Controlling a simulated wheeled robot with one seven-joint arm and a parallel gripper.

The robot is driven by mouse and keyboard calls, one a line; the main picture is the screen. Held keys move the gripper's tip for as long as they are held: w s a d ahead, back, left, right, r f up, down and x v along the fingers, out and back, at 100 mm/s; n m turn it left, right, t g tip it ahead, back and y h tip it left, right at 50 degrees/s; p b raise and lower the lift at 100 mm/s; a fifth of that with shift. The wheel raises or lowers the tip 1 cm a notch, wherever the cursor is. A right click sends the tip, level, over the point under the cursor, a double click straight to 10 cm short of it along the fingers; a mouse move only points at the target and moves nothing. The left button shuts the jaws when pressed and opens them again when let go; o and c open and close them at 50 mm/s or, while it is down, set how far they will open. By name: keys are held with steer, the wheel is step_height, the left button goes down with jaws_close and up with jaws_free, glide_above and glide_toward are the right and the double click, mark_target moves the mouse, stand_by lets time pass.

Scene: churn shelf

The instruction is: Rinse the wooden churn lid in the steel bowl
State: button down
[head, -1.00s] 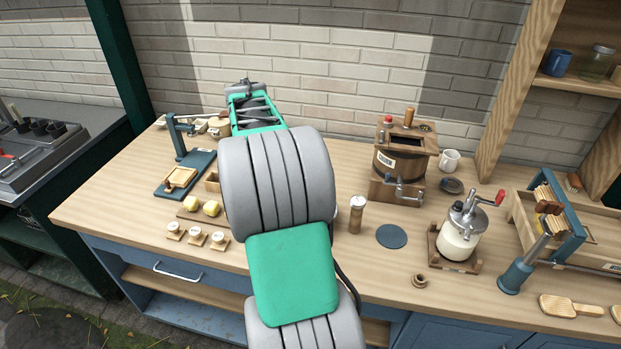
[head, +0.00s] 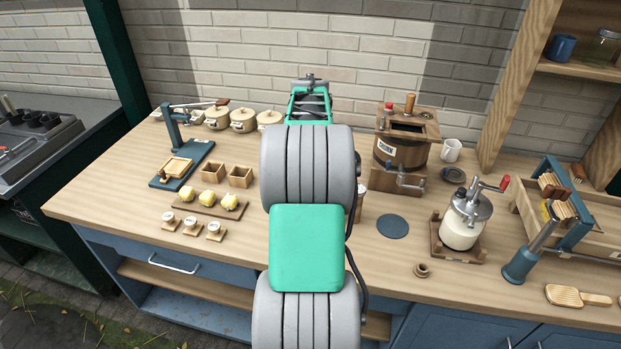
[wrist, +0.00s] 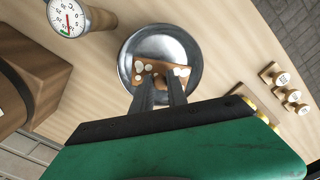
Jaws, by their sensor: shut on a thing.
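In the wrist view the round steel bowl (wrist: 188,46) stands on the wooden counter. The brown wooden churn lid (wrist: 144,80), with several whitish spots, shows within the bowl's outline. My gripper (wrist: 160,88) is shut on the lid, its dark fingers around the lid's knob. I cannot tell whether the lid touches the bowl's bottom or hangs above it. In the head view my arm hides the bowl, lid and gripper. The wooden churn (head: 396,152), with a crank and a dark opening in its top, stands at the back of the counter.
A dial thermometer (wrist: 67,18) stands near the bowl. Butter stamps (head: 191,226), yellow lumps (head: 211,198) and small wooden boxes (head: 214,175) lie left of my arm. A glass-jar churn (head: 462,225) stands right. A flat blue disc (head: 393,227) lies right of my arm.

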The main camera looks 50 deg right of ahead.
steer(key=shift+f+b, duration=1.25)
steer(key=shift+f, duration=1.55)
steer(key=shift+w+a, duration=0.1)
steer(key=shift+w, duration=0.2)
steer(key=shift+s+p, duration=0.3)
steer(key=shift+p, duration=0.05)
steer(key=shift+w, duration=0.15)
steer(key=shift+w, duration=0.15)
steer(key=shift+r+p, duration=2.9)
steer(key=shift+r, duration=0.9)
